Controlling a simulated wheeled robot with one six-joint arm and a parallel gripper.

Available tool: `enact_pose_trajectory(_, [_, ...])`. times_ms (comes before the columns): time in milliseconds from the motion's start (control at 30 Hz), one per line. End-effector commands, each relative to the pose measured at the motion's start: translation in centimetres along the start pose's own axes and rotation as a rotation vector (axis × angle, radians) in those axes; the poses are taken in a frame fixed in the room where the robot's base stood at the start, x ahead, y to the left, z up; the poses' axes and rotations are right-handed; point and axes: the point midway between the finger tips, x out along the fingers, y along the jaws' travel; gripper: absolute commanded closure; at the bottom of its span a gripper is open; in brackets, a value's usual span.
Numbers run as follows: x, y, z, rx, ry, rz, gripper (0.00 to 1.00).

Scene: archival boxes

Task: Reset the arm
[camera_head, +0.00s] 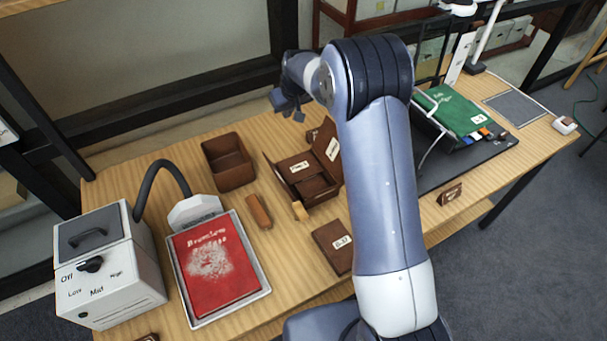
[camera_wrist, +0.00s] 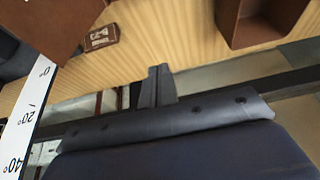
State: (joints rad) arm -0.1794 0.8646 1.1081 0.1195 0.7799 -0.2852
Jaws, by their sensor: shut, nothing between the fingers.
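My arm rises from the bottom of the head view and bends over the table. My gripper (camera_head: 300,115) is at its far end, above the back part of the table, behind the open brown box (camera_head: 318,188). In the wrist view my gripper (camera_wrist: 157,72) shows its two dark fingers pressed together, with nothing between them. The fingers are apart from the table and the boxes. Part of the table is hidden behind my arm in the head view.
The wooden table (camera_head: 105,178) holds an empty brown bin (camera_head: 228,162), a red book (camera_head: 213,262) in a tray, a white machine (camera_head: 108,270) with a hose, a dark brown box (camera_head: 333,246) and a green folder (camera_head: 455,110). A black frame stands behind the table.

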Motion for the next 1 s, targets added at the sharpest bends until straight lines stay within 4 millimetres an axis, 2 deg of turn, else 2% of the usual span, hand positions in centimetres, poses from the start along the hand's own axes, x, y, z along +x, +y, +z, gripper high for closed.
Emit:
enact_pose_trajectory(100, [-0.6,0.0,-0.4,0.000,-0.001,0.000,1.00])
enact_pose_trajectory(500, [-0.1,0.0,-0.1,0.000,-0.001,0.000,1.00])
enact_pose_trajectory(667, [1.4,0.0,1.0,0.000,-0.003,-0.001,1.00])
enact_pose_trajectory(1000, [5.7,0.0,4.5,0.001,-0.003,-0.001,1.00])
